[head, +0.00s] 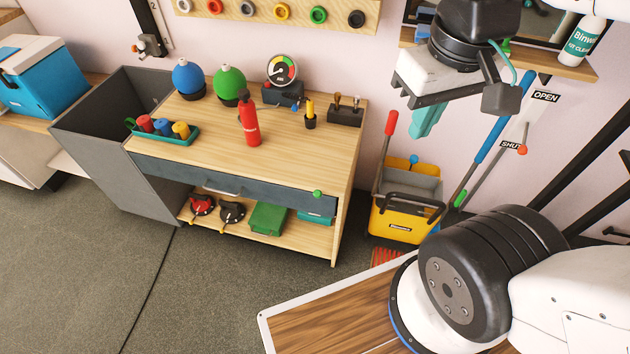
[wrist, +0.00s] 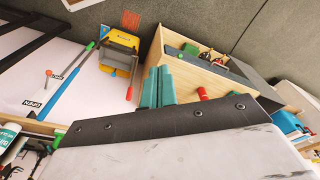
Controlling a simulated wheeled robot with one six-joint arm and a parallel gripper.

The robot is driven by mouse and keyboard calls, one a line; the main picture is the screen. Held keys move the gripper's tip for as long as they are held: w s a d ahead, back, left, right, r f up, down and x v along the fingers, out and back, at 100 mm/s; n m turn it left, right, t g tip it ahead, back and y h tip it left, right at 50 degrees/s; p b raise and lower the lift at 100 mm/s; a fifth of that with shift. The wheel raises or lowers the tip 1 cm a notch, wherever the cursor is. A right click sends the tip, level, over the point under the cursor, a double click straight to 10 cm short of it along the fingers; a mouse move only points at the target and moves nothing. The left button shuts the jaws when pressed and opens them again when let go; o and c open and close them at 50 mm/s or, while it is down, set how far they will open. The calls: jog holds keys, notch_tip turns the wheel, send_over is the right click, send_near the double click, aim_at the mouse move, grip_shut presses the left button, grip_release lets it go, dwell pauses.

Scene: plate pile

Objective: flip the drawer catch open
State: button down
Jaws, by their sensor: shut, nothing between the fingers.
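The workbench drawer (head: 225,182) is a dark grey-blue front under the wooden top, with a pale handle at its middle. It looks closed. The drawer catch, seen as a small green knob (head: 317,194), sits at the right end of the drawer front. How the catch is turned is too small to tell. My gripper (head: 427,119), with teal fingers, is raised in the air to the right of the bench, apart from the catch. In the wrist view its fingers (wrist: 158,87) are together and empty, overlapping the bench behind them. I cannot make out the catch there.
A red bottle (head: 249,120), a gauge (head: 282,70) and a teal tray (head: 165,132) stand on the bench top. A yellow mop bucket (head: 402,212) stands right of the bench. The floor (head: 225,265) before the drawer is clear.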

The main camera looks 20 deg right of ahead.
jog(key=w+f+m+g+y, duration=0.1)
jog(key=w+f+m+y, duration=0.2)
jog(key=w, duration=0.5)
jog(key=w+f+m+g, duration=0.2)
jog(key=w+f+m, duration=0.2)
jog(key=w+f, duration=0.3)
jog(key=w+d+f+m+y, duration=0.1)
jog(key=w+d+f+m, duration=0.1)
jog(key=f, duration=0.5)
jog(key=w+d+f+m+y, duration=0.1)
jog(key=w+d+f+m, duration=0.1)
jog(key=w+f, duration=0.3)
jog(key=w+d+f+m+y, duration=0.1)
jog(key=w+d+f+m, duration=0.1)
jog(key=f, duration=0.6)
jog(key=shift+w+d+f+m, duration=0.2)
jog(key=shift+w+f+m, duration=0.1)
jog(key=shift+w+m, duration=0.75)
jog(key=shift+s, duration=0.2)
